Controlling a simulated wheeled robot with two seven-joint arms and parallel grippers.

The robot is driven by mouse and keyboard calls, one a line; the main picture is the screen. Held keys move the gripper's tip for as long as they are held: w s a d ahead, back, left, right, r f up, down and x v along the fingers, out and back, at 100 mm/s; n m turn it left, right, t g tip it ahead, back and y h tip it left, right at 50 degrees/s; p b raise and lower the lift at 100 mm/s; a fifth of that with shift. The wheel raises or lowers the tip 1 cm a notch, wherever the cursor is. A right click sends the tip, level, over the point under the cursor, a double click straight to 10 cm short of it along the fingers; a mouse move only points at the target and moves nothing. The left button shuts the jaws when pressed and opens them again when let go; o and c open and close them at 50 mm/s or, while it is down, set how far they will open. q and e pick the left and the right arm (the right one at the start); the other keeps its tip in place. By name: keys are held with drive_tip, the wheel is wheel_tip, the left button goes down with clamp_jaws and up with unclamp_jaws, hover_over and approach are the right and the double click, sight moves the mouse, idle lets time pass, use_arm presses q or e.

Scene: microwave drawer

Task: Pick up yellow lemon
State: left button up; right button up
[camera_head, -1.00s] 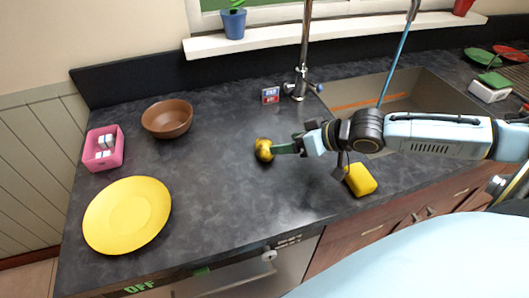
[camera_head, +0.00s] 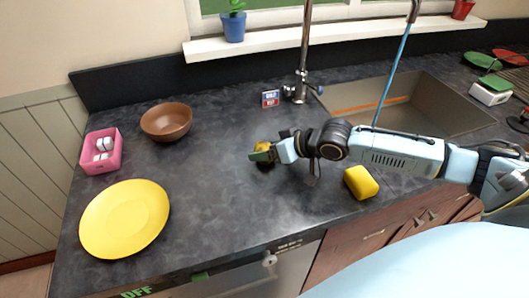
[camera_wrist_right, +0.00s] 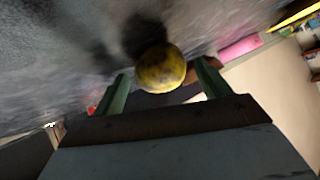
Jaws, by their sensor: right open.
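The yellow lemon (camera_head: 264,146) sits on the dark countertop in front of the tap, partly hidden by my right gripper (camera_head: 262,154) in the head view. In the right wrist view the lemon (camera_wrist_right: 160,68) lies between and just beyond the tips of the two green fingers (camera_wrist_right: 160,88). The right gripper is open, with a finger on either side of the lemon's near part. I cannot tell whether either finger touches it. My left gripper is not in view.
A yellow sponge (camera_head: 361,182) lies right of the lemon, close below my right arm. A yellow plate (camera_head: 124,218), brown bowl (camera_head: 166,120) and pink container (camera_head: 101,166) stand to the left. The sink (camera_head: 440,110) is behind my arm. The counter between plate and lemon is clear.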

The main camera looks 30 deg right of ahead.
drive_tip(key=shift+c, duration=0.4)
drive_tip(key=c, duration=1)
drive_tip(key=shift+r, duration=0.1)
